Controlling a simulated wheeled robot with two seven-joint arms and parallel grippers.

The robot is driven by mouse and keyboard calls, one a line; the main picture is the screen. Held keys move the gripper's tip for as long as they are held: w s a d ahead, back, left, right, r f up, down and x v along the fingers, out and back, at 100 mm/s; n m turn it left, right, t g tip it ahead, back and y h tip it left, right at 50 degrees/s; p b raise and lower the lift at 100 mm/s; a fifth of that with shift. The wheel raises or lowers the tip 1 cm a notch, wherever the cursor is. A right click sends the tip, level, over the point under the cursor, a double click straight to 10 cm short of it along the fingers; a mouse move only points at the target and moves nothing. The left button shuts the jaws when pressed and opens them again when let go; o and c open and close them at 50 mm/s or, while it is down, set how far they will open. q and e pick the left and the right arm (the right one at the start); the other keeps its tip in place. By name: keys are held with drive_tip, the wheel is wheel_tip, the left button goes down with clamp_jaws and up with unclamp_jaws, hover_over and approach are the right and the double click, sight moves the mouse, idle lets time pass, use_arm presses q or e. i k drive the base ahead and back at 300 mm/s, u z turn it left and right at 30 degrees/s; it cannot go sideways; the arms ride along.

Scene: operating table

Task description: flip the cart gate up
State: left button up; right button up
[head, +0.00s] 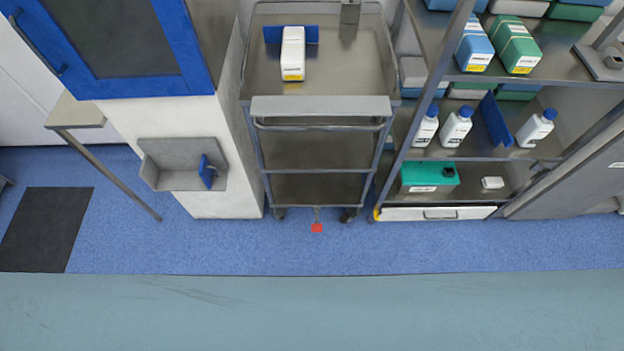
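The metal cart (262,75) stands at the middle back, between a white wall block and a shelf rack. A light grey panel, which looks like the cart gate (320,106), runs along the front edge of its top. I cannot tell surely whether this panel stands up or hangs down. A grey handle bar (320,126) lies just below it. A white bottle or box with a yellow label (293,55) is on the cart top, in front of a blue divider (272,34). Neither of my grippers shows in the head view.
A teal padded surface (310,310) spans the front. Blue floor (250,245) lies between it and the cart, with a small red marker (317,228) below the cart. The shelf rack (530,170) with bottles and boxes stands right. A wall tray (180,180) hangs left.

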sight(274, 105)
drive_tip(key=k, duration=1.2)
drive_tip(key=u, duration=0.7)
drive_tip(key=i, duration=1.35)
drive_tip(key=z, duration=0.25)
